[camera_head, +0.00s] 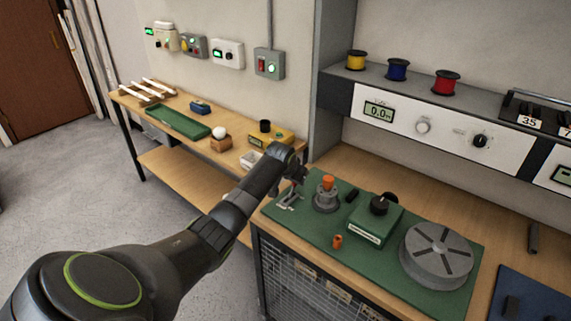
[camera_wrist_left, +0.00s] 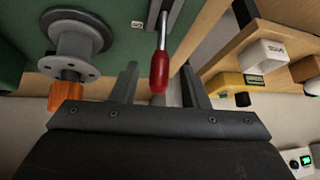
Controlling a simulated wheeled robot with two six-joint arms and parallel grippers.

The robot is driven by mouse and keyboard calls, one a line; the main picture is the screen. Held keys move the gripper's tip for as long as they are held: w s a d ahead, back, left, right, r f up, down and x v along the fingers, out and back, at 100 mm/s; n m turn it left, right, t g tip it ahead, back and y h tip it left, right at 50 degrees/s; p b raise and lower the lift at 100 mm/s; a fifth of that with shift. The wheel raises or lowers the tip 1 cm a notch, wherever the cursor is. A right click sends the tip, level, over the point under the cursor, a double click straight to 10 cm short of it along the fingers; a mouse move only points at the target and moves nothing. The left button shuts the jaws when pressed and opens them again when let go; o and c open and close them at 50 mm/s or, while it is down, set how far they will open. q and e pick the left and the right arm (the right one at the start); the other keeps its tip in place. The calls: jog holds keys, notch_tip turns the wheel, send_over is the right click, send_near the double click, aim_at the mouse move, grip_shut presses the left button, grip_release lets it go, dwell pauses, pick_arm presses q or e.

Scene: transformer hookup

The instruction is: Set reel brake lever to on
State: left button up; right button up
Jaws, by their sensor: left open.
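The lever has a red handle (camera_wrist_left: 159,72) on a silver shaft in the left wrist view. The handle shows between the two spread fingers of my left gripper (camera_wrist_left: 158,68), with gaps at both sides; I cannot tell how far it sits in depth. In the head view the left gripper (camera_head: 297,174) is over the back left corner of the green mat (camera_head: 300,228), above the metal lever base (camera_head: 288,199). My wrist hides most of the lever there. A small label (camera_wrist_left: 137,24) beside the shaft is too small to read. My right gripper is not in view.
A grey flanged post with an orange top (camera_head: 327,195) stands close right of the gripper. A green box with a black knob (camera_head: 375,220) and a grey slotted disc (camera_head: 437,255) are farther right. A side bench (camera_head: 185,150) holds a yellow meter (camera_head: 270,137).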

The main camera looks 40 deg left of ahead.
pick_arm(q)
jog(key=v, duration=1.3)
jog(key=shift+s+r+b, duration=0.25)
jog(key=shift+b, duration=0.2)
jog(key=shift+d, duration=0.1)
